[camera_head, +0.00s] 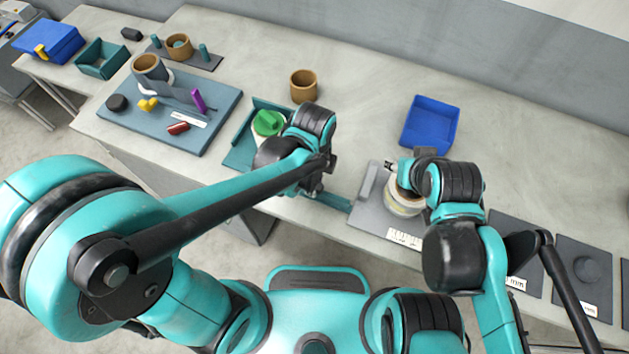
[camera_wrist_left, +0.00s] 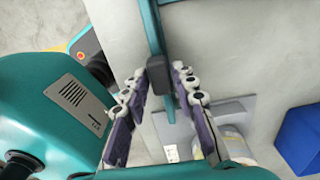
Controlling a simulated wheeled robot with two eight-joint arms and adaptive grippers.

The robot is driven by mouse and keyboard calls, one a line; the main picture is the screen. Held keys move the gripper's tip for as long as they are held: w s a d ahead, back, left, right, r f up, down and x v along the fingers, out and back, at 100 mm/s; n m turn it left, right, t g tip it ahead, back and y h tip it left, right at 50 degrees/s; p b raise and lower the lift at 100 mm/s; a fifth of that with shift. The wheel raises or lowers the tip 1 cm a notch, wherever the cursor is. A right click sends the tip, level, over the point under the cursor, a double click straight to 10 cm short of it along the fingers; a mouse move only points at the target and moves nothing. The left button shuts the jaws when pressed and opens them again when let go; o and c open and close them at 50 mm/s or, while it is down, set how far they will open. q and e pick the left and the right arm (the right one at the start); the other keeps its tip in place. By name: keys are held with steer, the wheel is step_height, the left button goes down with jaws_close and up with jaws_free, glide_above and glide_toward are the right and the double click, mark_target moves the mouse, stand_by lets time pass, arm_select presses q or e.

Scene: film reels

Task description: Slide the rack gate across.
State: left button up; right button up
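The rack (camera_head: 240,152) is a teal tray at the table's front edge, holding a green-lidded can (camera_head: 268,122). A teal bar (camera_head: 333,202), which looks like its gate, runs right from under my left gripper (camera_head: 316,188). In the left wrist view the bar (camera_wrist_left: 152,28) carries a dark grey block (camera_wrist_left: 160,75). The fingertips of my left gripper (camera_wrist_left: 161,72) lie close on both sides of this block; I cannot tell whether they press on it. My right gripper (camera_head: 393,166) is at the rim of a pale can (camera_head: 404,204); its fingers are mostly hidden.
The pale can stands on a grey plate (camera_head: 367,219). A blue tray (camera_head: 430,122) lies behind it, and a brown cup (camera_head: 303,85) stands behind the rack. A blue-grey board (camera_head: 205,135) with small items lies at left. The table's back middle is clear.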

arm_select(q)
jaws_close()
steer(key=w+a, duration=0.2)
steer(key=a, duration=0.3)
steer(key=w+a, duration=0.2)
steer(key=a, duration=0.4)
steer(key=w+a, duration=0.2)
steer(key=a, duration=0.4)
steer(key=shift+w+a, duration=0.1)
steer(key=shift+a, duration=0.05)
steer(key=o, duration=0.5)
jaws_free()
steer(key=shift+o, duration=0.6)
steer(key=shift+a, duration=0.15)
